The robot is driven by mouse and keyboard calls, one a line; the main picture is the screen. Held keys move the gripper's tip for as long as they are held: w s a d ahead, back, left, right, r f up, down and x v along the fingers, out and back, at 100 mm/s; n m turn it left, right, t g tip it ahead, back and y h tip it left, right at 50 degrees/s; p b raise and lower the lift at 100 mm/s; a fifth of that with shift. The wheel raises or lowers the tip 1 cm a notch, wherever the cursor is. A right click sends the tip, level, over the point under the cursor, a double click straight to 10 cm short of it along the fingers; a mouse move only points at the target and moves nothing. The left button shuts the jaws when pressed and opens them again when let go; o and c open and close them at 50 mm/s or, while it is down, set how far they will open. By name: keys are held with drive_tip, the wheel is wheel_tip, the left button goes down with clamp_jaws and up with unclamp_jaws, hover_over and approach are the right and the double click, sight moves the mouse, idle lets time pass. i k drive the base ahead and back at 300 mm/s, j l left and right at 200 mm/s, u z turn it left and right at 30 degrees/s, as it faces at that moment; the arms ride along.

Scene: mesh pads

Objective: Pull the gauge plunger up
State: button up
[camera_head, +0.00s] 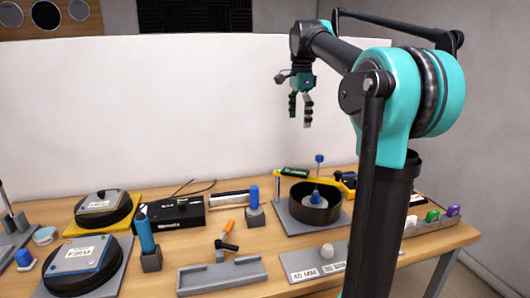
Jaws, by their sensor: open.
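My gripper (301,109) hangs high in front of the white wall with its fingers pointing down, apart and empty. It is well above the table and touches nothing. Below it, a grey base plate (290,226) carries a black round ring (314,212) with a blue-tipped peg (315,196) inside. A blue knob on a thin upright stem (319,159) stands behind the ring, by a yellow arm (325,181) with a black and green body (295,172). This may be the gauge and its plunger, but I cannot tell for sure.
The wooden table (190,222) holds two round black pads (92,268) at left, a blue bottle (145,233), a black box (176,214), a grey tray (222,276) and a labelled plate (310,262). My arm hides part of the right side. Air around my gripper is free.

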sight(319, 158)
drive_tip(key=k, duration=0.95)
